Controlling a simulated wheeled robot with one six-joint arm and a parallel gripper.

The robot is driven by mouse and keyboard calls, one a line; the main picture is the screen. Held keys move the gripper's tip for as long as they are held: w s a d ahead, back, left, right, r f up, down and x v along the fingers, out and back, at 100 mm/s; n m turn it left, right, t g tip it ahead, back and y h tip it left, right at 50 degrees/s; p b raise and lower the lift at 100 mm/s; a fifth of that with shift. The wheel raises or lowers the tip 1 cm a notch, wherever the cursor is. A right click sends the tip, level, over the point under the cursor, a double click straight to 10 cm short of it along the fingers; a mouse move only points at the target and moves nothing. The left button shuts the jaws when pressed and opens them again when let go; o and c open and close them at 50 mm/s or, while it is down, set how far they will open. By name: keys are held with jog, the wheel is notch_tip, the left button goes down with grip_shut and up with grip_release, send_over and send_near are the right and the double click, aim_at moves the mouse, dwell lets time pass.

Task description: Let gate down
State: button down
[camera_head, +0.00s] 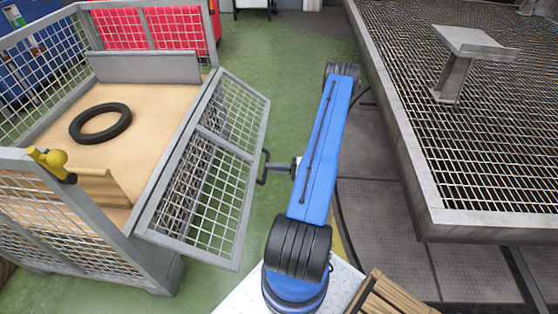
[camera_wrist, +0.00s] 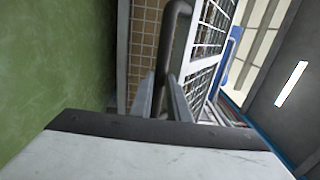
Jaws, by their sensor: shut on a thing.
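The gate (camera_head: 205,170) is a grey-framed mesh panel on the right side of a mesh-walled cage box. It is tilted outward from the box, its upper edge leaning toward my arm. A dark handle (camera_head: 263,168) stands on its outer edge. My gripper (camera_head: 292,169) is at this handle, and in the wrist view my gripper's two fingers (camera_wrist: 165,100) are shut on the dark handle bar (camera_wrist: 174,45). The mesh of the gate (camera_wrist: 208,40) shows behind the bar. The exact finger contact is small in the head view.
Inside the box (camera_head: 165,208) lie a black tyre (camera_head: 100,123) and a tan floor. A yellow tool (camera_head: 52,163) sits on the near left corner. A raised grating platform (camera_head: 430,190) stands at the right. Green floor (camera_head: 290,75) is clear beyond the gate.

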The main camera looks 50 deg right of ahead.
jog(key=w+a+f, duration=0.4)
jog(key=w+f, duration=0.1)
jog(key=f, duration=0.3)
jog(key=shift+w+f, duration=0.15)
jog(key=shift+f, duration=0.1)
jog(key=c, duration=2.3)
grip_release()
jog(key=shift+d, duration=0.2)
jog(key=o, duration=0.6)
jog(key=shift+r, duration=0.15)
jog(key=shift+a, duration=0.1)
jog(key=v, duration=1.7)
